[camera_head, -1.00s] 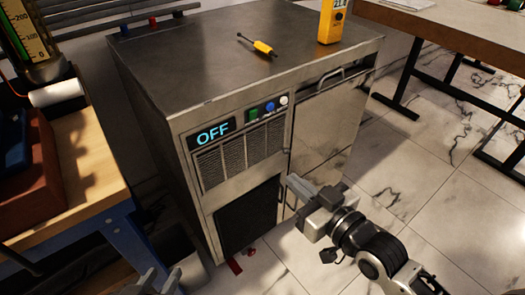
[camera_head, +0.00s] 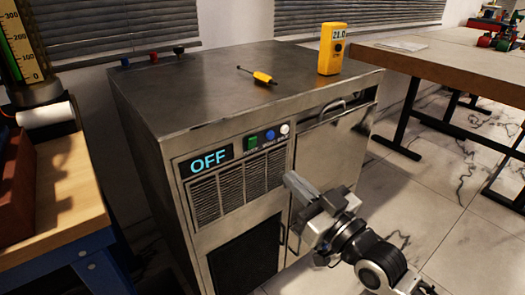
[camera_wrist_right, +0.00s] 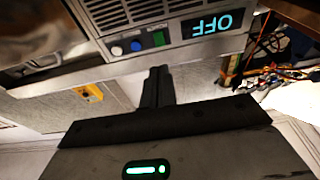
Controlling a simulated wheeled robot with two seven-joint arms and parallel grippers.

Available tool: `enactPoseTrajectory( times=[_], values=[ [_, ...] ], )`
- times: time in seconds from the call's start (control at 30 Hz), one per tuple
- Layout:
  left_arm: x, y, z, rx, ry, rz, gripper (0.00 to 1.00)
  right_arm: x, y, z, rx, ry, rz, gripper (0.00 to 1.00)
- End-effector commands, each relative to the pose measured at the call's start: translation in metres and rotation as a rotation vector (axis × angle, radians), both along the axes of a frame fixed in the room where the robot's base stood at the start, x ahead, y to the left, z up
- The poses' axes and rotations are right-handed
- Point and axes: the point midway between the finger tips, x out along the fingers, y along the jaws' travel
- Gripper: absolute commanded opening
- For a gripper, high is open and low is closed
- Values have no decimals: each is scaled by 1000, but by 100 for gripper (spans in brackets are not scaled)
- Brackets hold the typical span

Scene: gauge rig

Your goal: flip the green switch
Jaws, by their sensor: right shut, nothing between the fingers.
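The green switch (camera_head: 251,141) is a small square button on the front panel of a metal cabinet (camera_head: 205,90), just right of a display (camera_head: 206,161) that reads OFF. In the right wrist view the green switch (camera_wrist_right: 158,38) shows upside down, beyond the fingers. My right gripper (camera_head: 288,180) is shut and empty, in front of the cabinet, below and to the right of the switch and apart from it. Its fingers (camera_wrist_right: 158,85) point toward the panel in the wrist view. My left gripper is not in view.
Blue (camera_head: 270,135) and white (camera_head: 284,128) buttons sit right of the green one. A yellow screwdriver-like tool (camera_head: 262,77) and a yellow meter (camera_head: 332,48) are on the cabinet top. A wooden bench (camera_head: 60,180) stands left, a table (camera_head: 440,65) right.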

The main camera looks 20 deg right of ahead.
Motion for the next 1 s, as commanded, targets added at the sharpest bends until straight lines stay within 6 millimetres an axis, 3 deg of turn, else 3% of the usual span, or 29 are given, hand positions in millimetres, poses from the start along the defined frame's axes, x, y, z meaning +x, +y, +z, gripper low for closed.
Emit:
enactPoseTrajectory(
  times=[0.3, 0.5, 1.0],
  values=[
    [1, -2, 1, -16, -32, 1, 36, 64, 23, 13, 2, -3, 0, 0],
    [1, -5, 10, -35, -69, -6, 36, 89, 33, 18, 1, -2, 0, 0],
    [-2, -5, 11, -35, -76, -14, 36, 98, 36, 20, -1, 2, 1, 0]
  ],
)
